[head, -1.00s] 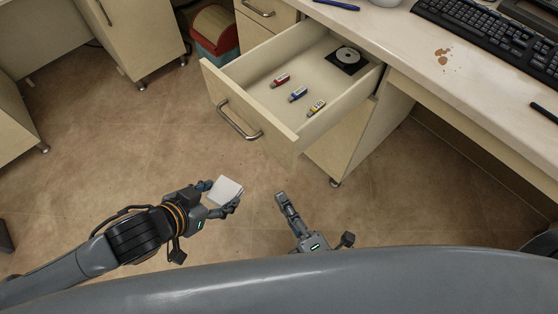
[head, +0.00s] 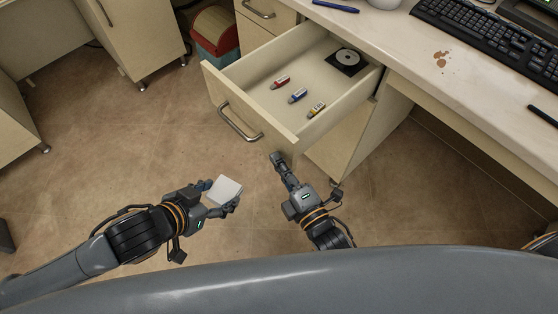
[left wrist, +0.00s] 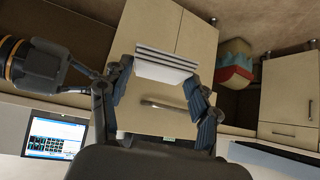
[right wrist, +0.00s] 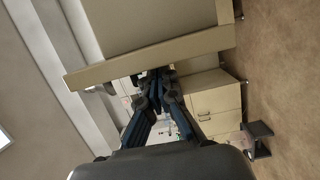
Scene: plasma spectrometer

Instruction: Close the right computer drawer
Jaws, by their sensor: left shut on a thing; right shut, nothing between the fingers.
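The drawer (head: 270,122) is pulled out of the desk in the head view, with a metal bar handle (head: 238,124) on its front panel. Inside lie a red, a blue and a yellow USB stick and a black square with a disc. My right gripper (head: 277,158) is shut and empty, just below the drawer's front panel near its right end; in the right wrist view its fingers (right wrist: 155,78) overlap the panel's edge, and I cannot tell whether they touch. My left gripper (head: 220,197) is shut on a white block (head: 226,190), which shows layered edges in the left wrist view (left wrist: 166,66).
A keyboard (head: 490,38) and a brown stain (head: 441,58) are on the desktop (head: 410,60). A red and teal bin (head: 216,35) stands left of the drawer unit. Another cabinet (head: 135,40) stands further left. The floor in front of the drawer is clear.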

